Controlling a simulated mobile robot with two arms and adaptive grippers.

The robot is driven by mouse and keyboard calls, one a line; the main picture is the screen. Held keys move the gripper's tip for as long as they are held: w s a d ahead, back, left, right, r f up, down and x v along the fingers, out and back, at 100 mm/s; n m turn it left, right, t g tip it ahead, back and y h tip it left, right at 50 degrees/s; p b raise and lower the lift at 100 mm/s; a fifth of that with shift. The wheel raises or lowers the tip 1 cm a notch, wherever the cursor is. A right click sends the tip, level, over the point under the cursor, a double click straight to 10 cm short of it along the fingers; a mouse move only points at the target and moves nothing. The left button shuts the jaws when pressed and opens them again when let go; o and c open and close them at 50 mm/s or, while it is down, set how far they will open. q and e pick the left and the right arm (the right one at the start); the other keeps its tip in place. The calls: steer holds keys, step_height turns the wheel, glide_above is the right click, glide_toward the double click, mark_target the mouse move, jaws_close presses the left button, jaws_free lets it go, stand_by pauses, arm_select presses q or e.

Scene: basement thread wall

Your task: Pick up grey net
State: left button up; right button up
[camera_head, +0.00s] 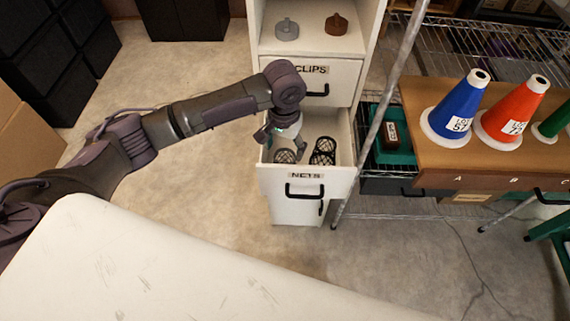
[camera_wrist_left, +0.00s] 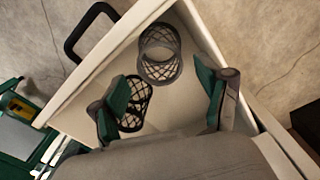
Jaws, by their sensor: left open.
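The grey net (camera_wrist_left: 160,66), a mesh basket shape, lies in the open drawer marked NETS (camera_head: 275,180). In the head view the grey net (camera_head: 284,156) is at the drawer's left side, partly under my left gripper (camera_head: 284,138). A black net (camera_wrist_left: 135,112) lies beside it, and shows at the right in the head view (camera_head: 323,151). In the left wrist view my left gripper (camera_wrist_left: 164,90) is open, with green pads apart and nothing between them. The grey net is just ahead of the fingertips; the left finger partly covers the black net. My right gripper is not in view.
The closed CLIPS drawer (camera_head: 325,83) is above the open drawer. A shelf over it holds a grey piece (camera_head: 287,29) and a brown piece (camera_head: 337,24). At the right, a wooden table (camera_head: 450,158) bears a blue cone (camera_head: 458,110) and a red cone (camera_head: 512,110).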

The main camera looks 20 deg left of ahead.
mark_target(285, 162)
arm_select(q)
steer(key=shift+f, duration=0.65)
steer(key=shift+w+f, duration=0.15)
steer(key=shift+f, duration=0.15)
step_height(285, 162, down, 3)
steer(key=shift+r+p, duration=0.2)
steer(key=shift+p, duration=0.5)
step_height(285, 162, down, 2)
steer(key=shift+f, duration=0.4)
steer(key=c, duration=0.4)
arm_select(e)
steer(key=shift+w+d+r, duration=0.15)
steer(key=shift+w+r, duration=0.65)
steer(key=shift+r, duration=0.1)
